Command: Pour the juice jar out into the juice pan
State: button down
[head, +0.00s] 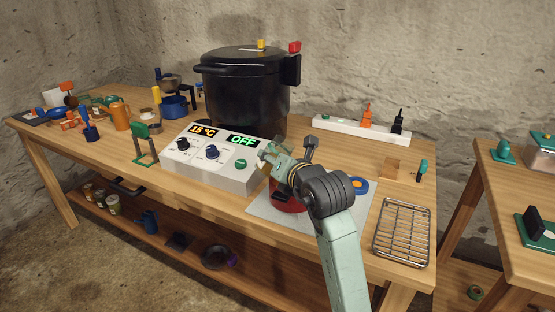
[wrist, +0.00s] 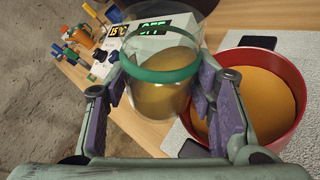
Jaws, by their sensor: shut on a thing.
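My gripper (wrist: 163,88) is shut on a clear glass jar (wrist: 158,88) with a green band (wrist: 160,72), one purple-padded finger on each side. Orange-brown juice shows inside the jar, below the band. The red pan (wrist: 303,62) is to the right of the jar in the wrist view and has a flat orange surface inside. In the head view my gripper (head: 282,165) is above and beside the red pan (head: 290,206), which my arm mostly hides. The jar is hard to make out there, and its exact tilt is unclear.
A control box (head: 212,160) reading OFF stands left of my gripper, with a large black canner (head: 245,95) behind. The pan is on a grey mat (head: 340,222). A wire rack (head: 402,232) lies at right; a power strip (head: 345,127) is at the back.

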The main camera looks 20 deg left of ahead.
jog(key=shift+s+a+r+m+y, duration=0.15)
jog(key=shift+m+y, duration=0.15)
jog(key=shift+m, duration=0.2)
jog(key=shift+p, duration=0.3)
jog(key=shift+m+y+p, duration=0.3)
jog(key=shift+m+p, duration=0.25)
jog(key=shift+m, duration=0.15)
jog(key=shift+m, duration=0.3)
jog(key=shift+f+m+y+p, duration=0.4)
jog(key=shift+m+y+p, duration=0.2)
jog(key=shift+m+p, duration=0.2)
jog(key=r+m+p, duration=0.1)
jog(key=p, duration=0.1)
jog(key=shift+m+y+p, duration=0.3)
jog(key=shift+m+p, duration=0.1)
jog(key=shift+f, duration=0.15)
